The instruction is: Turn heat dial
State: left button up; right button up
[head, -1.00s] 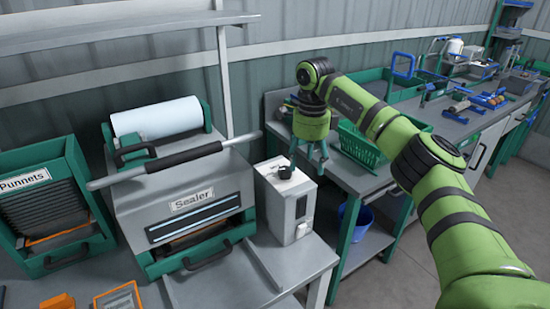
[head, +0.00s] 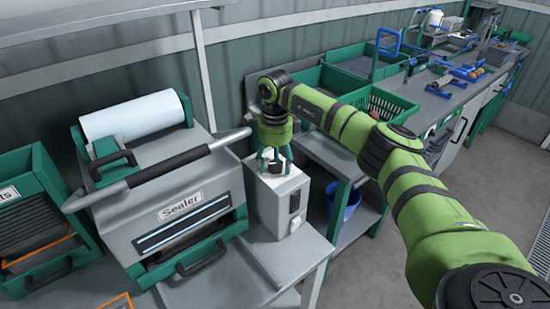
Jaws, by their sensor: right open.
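The heat dial (head: 274,169) is a small dark knob on top of a pale grey control box (head: 268,213), just right of the sealer (head: 183,228). My right gripper (head: 275,172) points down over the box top, with its green fingers open around the dial. The fingers partly hide the dial, and I cannot tell whether they touch it. My left gripper is out of view.
The sealer's long bar handle (head: 175,170) reaches close to my right gripper on its left. A green basket (head: 388,108) and trays stand on the bench behind my right arm. A blue bin (head: 350,200) sits on the shelf below.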

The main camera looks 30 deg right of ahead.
jog(key=shift+f, duration=0.1)
jog(key=shift+c, duration=0.8)
jog(key=c, duration=1)
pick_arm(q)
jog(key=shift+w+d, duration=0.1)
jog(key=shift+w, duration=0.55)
pick_arm(e)
jog(key=m, duration=0.5)
jog(key=shift+m, duration=0.4)
jog(key=m, duration=0.5)
jog(key=shift+r+m, duration=0.2)
jog(key=shift+m, duration=0.2)
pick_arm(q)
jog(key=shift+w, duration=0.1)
